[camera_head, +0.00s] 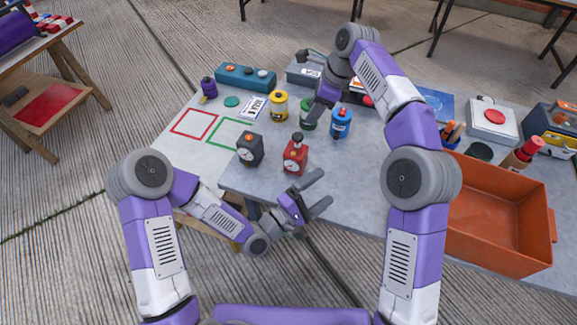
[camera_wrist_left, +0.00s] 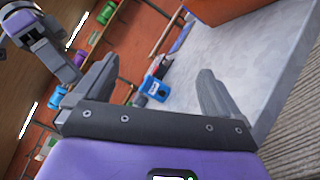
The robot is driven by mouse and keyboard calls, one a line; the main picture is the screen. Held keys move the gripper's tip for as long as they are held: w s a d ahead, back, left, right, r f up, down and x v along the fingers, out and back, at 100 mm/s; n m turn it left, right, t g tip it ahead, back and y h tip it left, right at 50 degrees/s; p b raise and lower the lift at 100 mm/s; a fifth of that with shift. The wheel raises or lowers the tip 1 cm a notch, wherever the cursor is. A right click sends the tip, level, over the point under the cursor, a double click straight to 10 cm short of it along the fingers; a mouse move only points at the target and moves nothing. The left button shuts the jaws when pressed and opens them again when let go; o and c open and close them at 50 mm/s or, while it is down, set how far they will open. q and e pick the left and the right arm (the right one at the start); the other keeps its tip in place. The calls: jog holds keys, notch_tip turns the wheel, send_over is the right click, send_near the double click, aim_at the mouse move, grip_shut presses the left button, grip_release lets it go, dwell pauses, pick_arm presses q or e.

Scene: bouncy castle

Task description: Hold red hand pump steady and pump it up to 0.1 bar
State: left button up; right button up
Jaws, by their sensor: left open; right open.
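The red hand pump (camera_head: 294,160) stands upright on the grey table, with a dark knob on top and a white dial on its front. My left gripper (camera_head: 319,192) is open and empty, in front and to the right of the pump, apart from it. In the left wrist view its two spread fingers (camera_wrist_left: 157,72) have nothing gripped between them. My right gripper (camera_head: 316,112) hangs above and behind the pump, near the green canister (camera_head: 308,118), which it partly hides. Its fingers are hard to make out. No pressure reading is legible.
A dark grey box with a dial (camera_head: 249,150) stands left of the pump. A yellow canister (camera_head: 279,106) and a blue canister (camera_head: 341,123) stand behind. An orange bin (camera_head: 497,257) blocks the right side. The table's front edge (camera_head: 350,226) is close to my left gripper.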

aim_at(298, 148)
pick_arm(q)
jog(key=w+a+n+t+y, duration=0.1)
jog(key=w+n+y, duration=0.1)
jog(key=n, duration=0.2)
jog(key=w+a+f+n+t+y, duration=0.1)
jog(key=w+a+n, duration=0.1)
jog(key=w+n, duration=0.1)
jog(key=w+a+n+t+y, duration=0.2)
jog(key=w+n, duration=0.1)
jog(key=n, duration=0.2)
jog(key=shift+w+a+f+y, duration=0.15)
jog(key=shift+f+y, duration=0.15)
jog(key=shift+f, duration=0.05)
jog(key=w+a+n+y, duration=0.1)
jog(key=n, duration=0.1)
jog(key=w+a+n+t+y, duration=0.1)
jog(key=n, duration=0.1)
jog(key=shift+w+a+f, duration=0.1)
jog(key=shift+w+f, duration=0.1)
jog(key=shift+s+a+f+n+y, duration=0.15)
jog(key=shift+f+n+y, duration=0.1)
jog(key=shift+n, duration=0.3)
jog(key=shift+s+a+f+n+y, duration=0.15)
jog(key=shift+f+n, duration=0.1)
jog(key=shift+n, duration=0.3)
jog(key=shift+w+f+n+y, duration=0.1)
jog(key=shift+f+n+y, duration=0.25)
jog(key=shift+n, duration=0.45)
jog(key=x, duration=0.7)
jog(key=shift+w, duration=0.1)
